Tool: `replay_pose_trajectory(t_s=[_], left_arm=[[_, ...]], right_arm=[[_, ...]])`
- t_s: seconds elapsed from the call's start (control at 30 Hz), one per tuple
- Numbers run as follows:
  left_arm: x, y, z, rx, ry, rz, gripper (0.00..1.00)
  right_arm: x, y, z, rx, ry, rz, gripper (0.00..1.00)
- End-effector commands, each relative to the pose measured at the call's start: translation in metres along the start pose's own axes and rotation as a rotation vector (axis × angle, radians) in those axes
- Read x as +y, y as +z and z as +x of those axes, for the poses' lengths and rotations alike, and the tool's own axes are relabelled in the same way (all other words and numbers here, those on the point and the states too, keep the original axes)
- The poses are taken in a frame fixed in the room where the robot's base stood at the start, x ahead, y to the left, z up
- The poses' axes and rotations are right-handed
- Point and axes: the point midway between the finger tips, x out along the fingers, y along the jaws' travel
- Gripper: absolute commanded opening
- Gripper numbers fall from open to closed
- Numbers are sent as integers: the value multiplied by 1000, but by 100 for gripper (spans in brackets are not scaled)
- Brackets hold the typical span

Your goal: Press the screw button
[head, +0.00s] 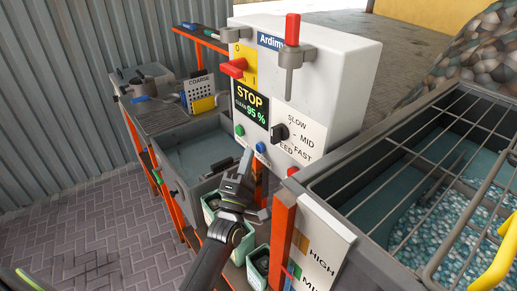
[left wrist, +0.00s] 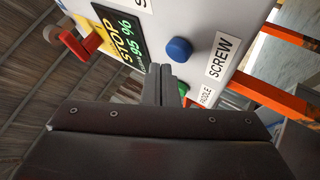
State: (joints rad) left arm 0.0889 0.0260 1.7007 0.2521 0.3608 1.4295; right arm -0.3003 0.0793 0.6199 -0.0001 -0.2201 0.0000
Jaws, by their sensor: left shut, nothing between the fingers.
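The white control box (head: 330,75) has a row of round buttons along its lower front: green (head: 239,130), blue (head: 261,148) and red (head: 292,171). In the left wrist view the blue button (left wrist: 179,50) sits beside a label reading SCREW (left wrist: 222,57). There the green button (left wrist: 183,90) is partly hidden behind my fingers, near a PADDLE label (left wrist: 206,96). My left gripper (head: 246,158) is shut and empty, its tips just below and left of the blue button. In the wrist view its tips (left wrist: 160,72) appear close to that button; I cannot tell whether they touch anything.
The box also bears a STOP 95 % display (head: 251,104), a red switch (head: 233,68), a black speed knob (head: 279,133) and a red-handled lever (head: 292,30). A grated tank (head: 413,150) is at right, a grey basin (head: 195,150) at left. Orange posts (head: 283,232) stand below the box.

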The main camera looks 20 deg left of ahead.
Motion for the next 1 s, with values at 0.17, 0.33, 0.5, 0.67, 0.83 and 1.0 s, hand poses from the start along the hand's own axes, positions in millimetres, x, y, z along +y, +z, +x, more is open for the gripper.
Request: replay_pose_trajectory(t_s=[0.17, 0.33, 0.5, 0.67, 0.83, 1.0], left_arm=[[-3, 3, 4, 0, 1, -2, 0], [-4, 4, 6, 0, 0, 0, 0], [-4, 4, 6, 0, 0, 0, 0], [-4, 4, 6, 0, 0, 0, 0], [-6, 5, 7, 0, 0, -1, 0], [-7, 6, 9, 0, 0, -1, 0]], right_arm=[[0, 1, 4, 0, 0, 0, 36], [0, 1, 4, 0, 0, 0, 36], [0, 1, 4, 0, 0, 0, 36], [0, 1, 4, 0, 0, 0, 36], [0, 1, 5, 0, 0, 0, 36], [0, 1, 6, 0, 0, 0, 36]])
